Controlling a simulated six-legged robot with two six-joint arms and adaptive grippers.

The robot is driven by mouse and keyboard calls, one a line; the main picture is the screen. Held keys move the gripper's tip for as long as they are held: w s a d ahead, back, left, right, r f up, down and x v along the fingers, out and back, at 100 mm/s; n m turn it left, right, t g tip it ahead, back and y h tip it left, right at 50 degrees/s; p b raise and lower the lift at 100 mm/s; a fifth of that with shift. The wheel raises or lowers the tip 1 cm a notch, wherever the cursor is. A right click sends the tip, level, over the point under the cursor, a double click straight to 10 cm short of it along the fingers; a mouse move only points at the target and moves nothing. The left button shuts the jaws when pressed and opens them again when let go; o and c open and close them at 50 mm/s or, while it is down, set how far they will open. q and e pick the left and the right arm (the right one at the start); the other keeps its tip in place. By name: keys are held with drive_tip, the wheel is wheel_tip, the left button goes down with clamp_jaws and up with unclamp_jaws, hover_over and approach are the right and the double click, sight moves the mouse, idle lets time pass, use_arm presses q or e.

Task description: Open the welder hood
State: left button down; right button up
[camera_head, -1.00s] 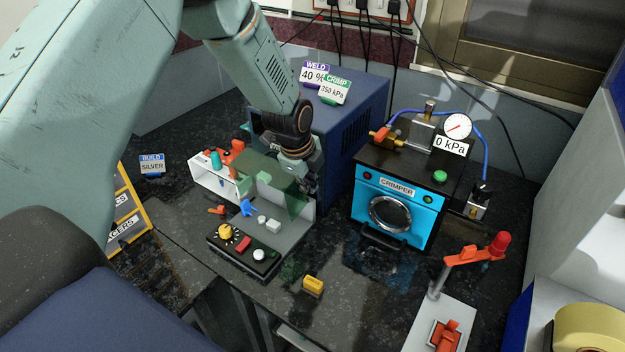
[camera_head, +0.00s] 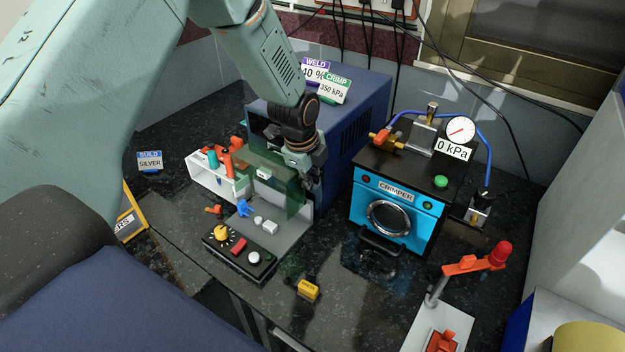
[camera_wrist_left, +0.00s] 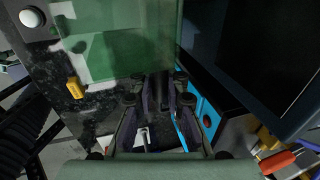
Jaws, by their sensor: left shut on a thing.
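The welder hood (camera_head: 275,180) is a see-through green panel over the grey welder bed, in front of the dark blue welder housing (camera_head: 355,110). My left gripper (camera_head: 306,170) comes down from above at the hood's right side. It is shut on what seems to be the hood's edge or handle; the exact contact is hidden. In the left wrist view, the green hood (camera_wrist_left: 125,40) fills the upper left, close beside the fingers of my left gripper (camera_wrist_left: 160,85). A dark control panel with knobs (camera_head: 240,252) sits at the welder's front. My right gripper is not in view.
A blue crimper (camera_head: 405,212) with a gauge stands right of the welder. A white holder (camera_head: 205,180) stands at the welder's left. A yellow block (camera_head: 308,290) lies in front. An orange lever stand (camera_head: 470,265) is at the right.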

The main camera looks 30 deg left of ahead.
use_arm(q)
drive_tip(key=shift+w+r, duration=0.4)
drive_tip(key=shift+w, duration=0.3)
drive_tip(key=c, duration=1.9)
unclamp_jaws()
drive_tip(key=o, duration=0.5)
drive_tip(key=shift+s+d, duration=0.1)
drive_tip(key=shift+s, duration=0.3)
drive_tip(key=shift+o, duration=0.2)
drive_tip(key=shift+f, duration=0.1)
drive_tip(key=shift+w, duration=0.1)
drive_tip(key=v, duration=1.2)
drive_tip(key=shift+f, duration=0.1)
